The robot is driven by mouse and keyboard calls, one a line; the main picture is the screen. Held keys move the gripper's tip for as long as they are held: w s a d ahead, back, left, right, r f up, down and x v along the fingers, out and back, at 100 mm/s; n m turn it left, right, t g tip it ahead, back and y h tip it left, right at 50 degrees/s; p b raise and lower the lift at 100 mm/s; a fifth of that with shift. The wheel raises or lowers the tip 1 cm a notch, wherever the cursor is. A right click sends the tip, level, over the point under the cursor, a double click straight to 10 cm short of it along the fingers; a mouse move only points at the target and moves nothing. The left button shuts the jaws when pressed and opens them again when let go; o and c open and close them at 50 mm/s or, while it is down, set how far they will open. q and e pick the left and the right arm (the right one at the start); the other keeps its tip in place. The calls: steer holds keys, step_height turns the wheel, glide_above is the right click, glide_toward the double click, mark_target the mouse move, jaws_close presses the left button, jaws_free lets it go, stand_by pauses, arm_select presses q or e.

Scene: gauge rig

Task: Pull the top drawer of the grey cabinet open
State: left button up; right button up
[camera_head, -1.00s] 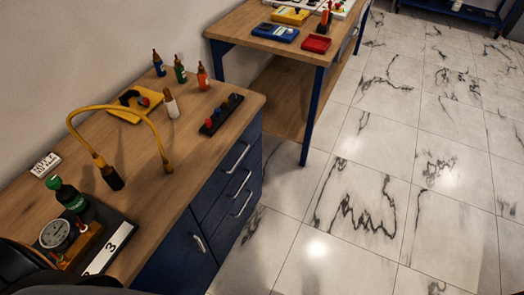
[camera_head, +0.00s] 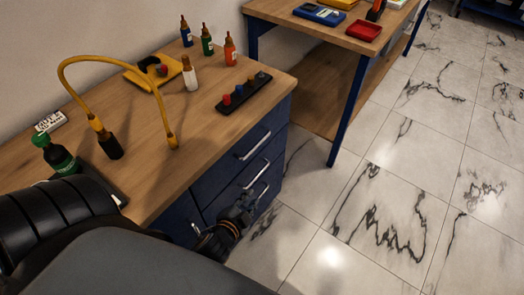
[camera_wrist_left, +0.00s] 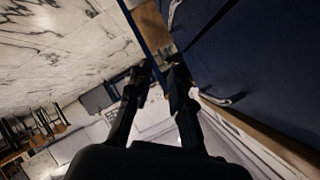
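The cabinet under the workbench looks dark blue rather than grey, with a stack of drawers at its right end. The top drawer (camera_head: 235,158) looks shut, its front flush, with a silver bar handle (camera_head: 254,147). A second handle (camera_head: 257,174) shows below it. My left gripper (camera_head: 246,201) is low in front of the drawers, below the top handle and apart from it. In the left wrist view, its two dark fingers (camera_wrist_left: 156,76) are spread with nothing between them. A handle (camera_wrist_left: 222,100) on a blue front shows to their right. My right gripper is not in view.
My dark arm covers the lower left. On the wooden benchtop (camera_head: 180,200) are a yellow curved hose (camera_head: 110,60), several bottles and a black strip with knobs (camera_head: 244,92). A second table's blue leg (camera_head: 348,110) stands right of the cabinet. The marble floor there is clear.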

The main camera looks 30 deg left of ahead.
mark_target(257, 145)
arm_select(q)
step_height(257, 145, up, 10)
steer(key=w+a+r+m+t+y+b, duration=0.1)
steer(key=a+t+y+b, duration=0.1)
steer(key=a+t, duration=0.1)
steer(key=x, duration=0.4)
steer(key=p+x, duration=0.1)
steer(key=x, duration=0.4)
steer(key=f+x, duration=0.1)
steer(key=x, duration=0.3)
steer(key=shift+w+d, duration=0.15)
steer(key=shift+w, duration=0.2)
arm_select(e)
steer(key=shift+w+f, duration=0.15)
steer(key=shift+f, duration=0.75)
arm_select(q)
jaws_close()
